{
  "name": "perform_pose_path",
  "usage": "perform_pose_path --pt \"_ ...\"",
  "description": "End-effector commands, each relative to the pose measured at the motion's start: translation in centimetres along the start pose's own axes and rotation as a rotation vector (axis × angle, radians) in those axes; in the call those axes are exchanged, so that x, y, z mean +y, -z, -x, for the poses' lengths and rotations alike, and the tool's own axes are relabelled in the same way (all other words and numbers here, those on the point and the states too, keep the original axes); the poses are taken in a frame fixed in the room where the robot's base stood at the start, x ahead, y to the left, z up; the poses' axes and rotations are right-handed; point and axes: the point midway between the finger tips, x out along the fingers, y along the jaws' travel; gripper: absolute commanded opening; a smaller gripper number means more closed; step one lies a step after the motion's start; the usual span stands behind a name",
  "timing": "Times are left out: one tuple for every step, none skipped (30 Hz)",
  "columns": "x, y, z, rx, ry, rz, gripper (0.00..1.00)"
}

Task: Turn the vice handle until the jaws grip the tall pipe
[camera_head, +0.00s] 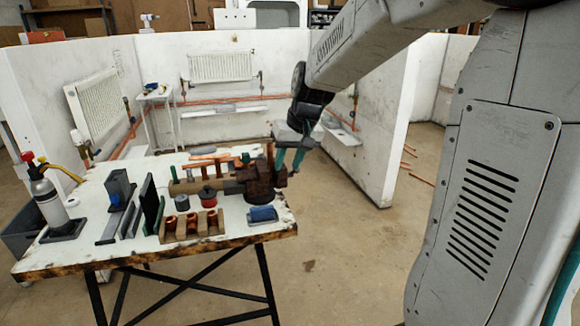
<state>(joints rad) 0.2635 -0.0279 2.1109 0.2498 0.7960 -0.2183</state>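The dark, rusty-brown vice (258,182) sits at the right end of the white workbench top (240,232). My gripper (289,165) comes down from the upper right, its teal fingers at the vice's right side. The two fingers show slightly apart, but I cannot tell whether anything is between them or whether they touch the vice. I cannot make out the vice handle; the gripper covers that side. The jaws are too small to judge, and I cannot pick out a tall pipe standing in them.
On the bench are a wooden block with copper fittings (192,225), a blue item (262,214), a red-topped pot (208,197), and a gas torch (48,198) at the left. White bay walls with radiators (220,67) stand behind.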

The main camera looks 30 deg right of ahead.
Motion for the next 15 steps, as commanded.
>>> perform_pose_path --pt "-0.5 -0.8 0.6 -0.003 0.000 0.008 0.33" --pt "-0.7 -1.2 0.9 -0.007 -0.001 0.012 0.33" --pt "-1.0 -1.8 1.3 -0.012 -0.001 0.018 0.33" --pt "-1.3 -2.3 1.6 -0.016 -0.002 0.023 0.33" --pt "-1.5 -2.7 1.8 -0.020 -0.003 0.028 0.33" --pt "-1.7 -3.3 2.2 -0.024 -0.004 0.033 0.33" --pt "-1.9 -3.7 2.4 -0.028 -0.005 0.036 0.33" --pt "-2.1 -4.1 2.6 -0.031 -0.005 0.038 0.33" --pt "-2.2 -4.6 2.9 -0.035 -0.006 0.042 0.33" --pt "-2.4 -4.9 3.0 -0.038 -0.007 0.045 0.33" --pt "-2.5 -5.2 3.2 -0.040 -0.007 0.047 0.33" --pt "-2.6 -5.5 3.4 -0.042 -0.008 0.051 0.33" --pt "-2.7 -5.7 3.5 -0.044 -0.009 0.053 0.33" --pt "-2.8 -5.9 3.5 -0.047 -0.009 0.054 0.33" --pt "-2.8 -6.1 3.6 -0.049 -0.010 0.056 0.33"
